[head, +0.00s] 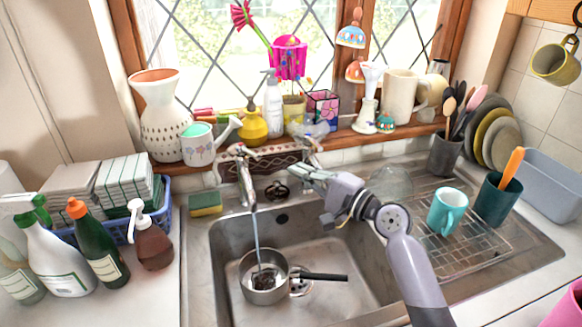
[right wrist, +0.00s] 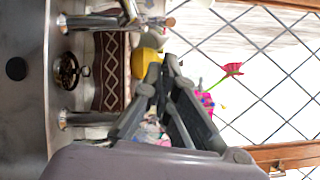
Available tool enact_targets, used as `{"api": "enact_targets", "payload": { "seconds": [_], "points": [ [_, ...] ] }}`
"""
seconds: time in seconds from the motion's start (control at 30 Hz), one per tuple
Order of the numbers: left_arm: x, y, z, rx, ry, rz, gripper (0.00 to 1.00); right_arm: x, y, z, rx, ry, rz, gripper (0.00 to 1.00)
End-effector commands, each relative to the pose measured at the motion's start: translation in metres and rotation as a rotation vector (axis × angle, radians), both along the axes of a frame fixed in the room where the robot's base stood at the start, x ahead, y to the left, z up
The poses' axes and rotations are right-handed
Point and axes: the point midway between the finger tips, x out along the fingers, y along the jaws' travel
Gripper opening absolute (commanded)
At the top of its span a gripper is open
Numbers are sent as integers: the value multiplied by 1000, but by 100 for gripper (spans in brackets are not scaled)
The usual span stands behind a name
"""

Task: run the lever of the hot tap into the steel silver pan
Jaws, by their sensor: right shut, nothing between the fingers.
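The steel silver pan (head: 246,286) stands on the sink floor with its dark handle pointing right. The left tap (head: 246,178) has its spout over the pan, and a stream of water falls from it into the pan. The right tap (head: 310,148) stands behind my right gripper (head: 306,172). That gripper is shut and empty, above the back of the sink. In the right wrist view, turned sideways, the fingers (right wrist: 163,72) show before the sill, with the left tap (right wrist: 92,22) and right tap (right wrist: 90,119) beside them. I cannot tell whether they touch a lever. My left gripper is out of view.
The steel sink (head: 340,247) is otherwise open around the pan. A wire rack (head: 478,238) with a teal mug (head: 446,209) lies to the right. A sponge (head: 206,203) sits at the back left. The sill behind is crowded, with a watering can (head: 198,146) and a yellow pot (head: 253,126).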

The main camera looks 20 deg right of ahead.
Motion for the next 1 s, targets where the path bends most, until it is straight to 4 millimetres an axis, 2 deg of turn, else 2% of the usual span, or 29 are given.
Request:
{"api": "enact_targets", "payload": {
  "seconds": [0.3, 0.5, 1.0],
  "points": [
    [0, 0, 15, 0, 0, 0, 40, 48, 32, 6, -3, -2, -1, 0],
    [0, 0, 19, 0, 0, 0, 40, 69, 45, 5, -6, -2, -1, 0],
    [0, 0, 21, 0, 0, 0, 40, 74, 49, 5, -8, -2, -5, 0]
  ]
}}
